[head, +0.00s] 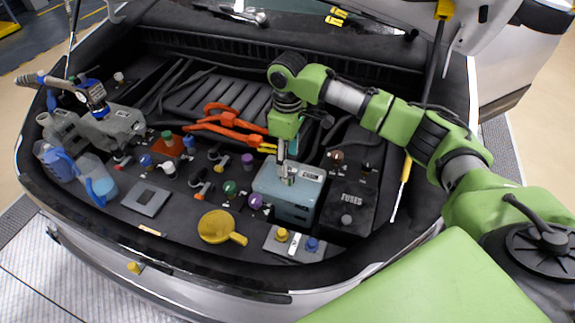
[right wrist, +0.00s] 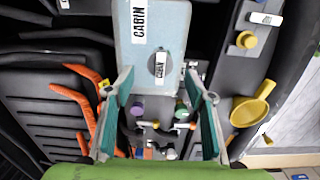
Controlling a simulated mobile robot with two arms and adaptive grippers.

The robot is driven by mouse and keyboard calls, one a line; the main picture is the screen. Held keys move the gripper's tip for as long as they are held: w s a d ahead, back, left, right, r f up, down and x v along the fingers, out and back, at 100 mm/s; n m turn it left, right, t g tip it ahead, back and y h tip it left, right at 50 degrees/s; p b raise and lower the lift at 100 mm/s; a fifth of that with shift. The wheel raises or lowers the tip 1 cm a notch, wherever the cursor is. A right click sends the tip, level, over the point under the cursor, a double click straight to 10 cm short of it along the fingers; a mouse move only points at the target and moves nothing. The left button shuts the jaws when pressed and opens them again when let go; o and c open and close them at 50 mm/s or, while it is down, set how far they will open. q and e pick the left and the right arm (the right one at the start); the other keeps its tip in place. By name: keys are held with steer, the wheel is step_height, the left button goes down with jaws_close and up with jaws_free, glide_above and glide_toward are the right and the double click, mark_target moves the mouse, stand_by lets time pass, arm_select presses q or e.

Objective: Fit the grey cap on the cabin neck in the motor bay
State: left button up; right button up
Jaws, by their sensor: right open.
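The pale blue-grey cabin tank (head: 285,201) stands right of the middle of the motor bay. In the right wrist view its top (right wrist: 148,15) carries a CABIN label. A round grey cap (right wrist: 159,72) with a small CABIN tag sits on that top. It looks seated on the neck; the neck itself is hidden. My right gripper (head: 288,178) is over the tank top. In the right wrist view its fingers (right wrist: 160,85) are spread wide with nothing held between them, and the cap shows beyond the tips. In the head view the fingers largely hide the cap. My left gripper is not in view.
A black fuse box (head: 349,201) stands close right of the tank. Orange cables (head: 222,124) run to its left. A yellow round cap with handle (head: 216,227) lies in front. Several coloured caps surround the tank. A bonnet strut (head: 404,175) rises at right.

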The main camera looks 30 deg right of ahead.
steer(key=shift+f+p, duration=0.35)
steer(key=shift+f, duration=2.2)
steer(key=c, duration=1.2)
steer(key=o, duration=0.5)
steer(key=c, duration=0.4)
steer(key=shift+o, duration=0.2)
steer(key=shift+p, duration=0.5)
